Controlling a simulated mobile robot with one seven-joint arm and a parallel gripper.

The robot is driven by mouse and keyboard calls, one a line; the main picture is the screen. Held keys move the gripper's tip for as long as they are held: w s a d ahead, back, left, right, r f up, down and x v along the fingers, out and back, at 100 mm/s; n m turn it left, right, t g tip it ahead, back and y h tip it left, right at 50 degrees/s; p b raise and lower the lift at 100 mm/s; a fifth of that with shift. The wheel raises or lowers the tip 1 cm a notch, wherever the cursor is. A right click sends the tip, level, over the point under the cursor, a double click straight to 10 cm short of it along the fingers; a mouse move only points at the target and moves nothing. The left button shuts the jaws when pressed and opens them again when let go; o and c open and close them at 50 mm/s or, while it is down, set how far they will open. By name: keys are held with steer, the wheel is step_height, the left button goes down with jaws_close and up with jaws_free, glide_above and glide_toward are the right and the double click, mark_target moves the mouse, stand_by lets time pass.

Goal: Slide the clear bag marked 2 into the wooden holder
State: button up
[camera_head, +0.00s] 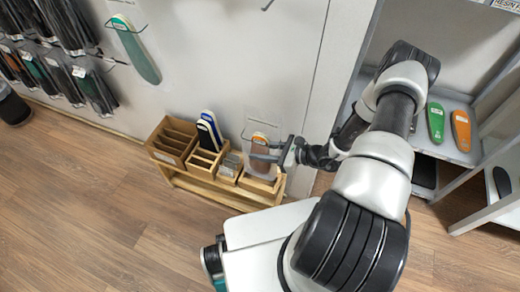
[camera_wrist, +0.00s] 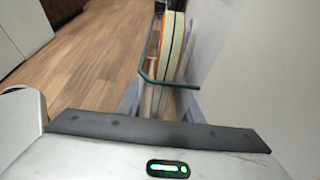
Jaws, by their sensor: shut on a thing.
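A clear bag (camera_head: 262,125) with a brown and orange insole in it hangs upright in the head view. My gripper (camera_head: 278,153) is shut on its right side. The mark on the bag is too small to read. A light wooden holder (camera_head: 262,187) on the low wooden stand is directly below the bag. The bag's lower end overlaps the holder in the picture, and I cannot tell whether it is inside. In the wrist view, the bag (camera_wrist: 152,98) is between the fingers of my gripper (camera_wrist: 160,108), with a dark green edge across it.
Other wooden holders (camera_head: 172,143) stand to the left on the same stand, one with dark blue and white insoles (camera_head: 209,130). The wall is close behind. A white shelf (camera_head: 455,150) with green and orange insoles stands at the right.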

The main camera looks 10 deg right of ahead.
steer(key=shift+f+b, duration=3.35)
steer(key=shift+f, duration=1.15)
steer(key=o, duration=1.1)
steer(key=shift+d+r, duration=0.1)
steer(key=p+v, duration=0.3)
steer(key=v, duration=1.4)
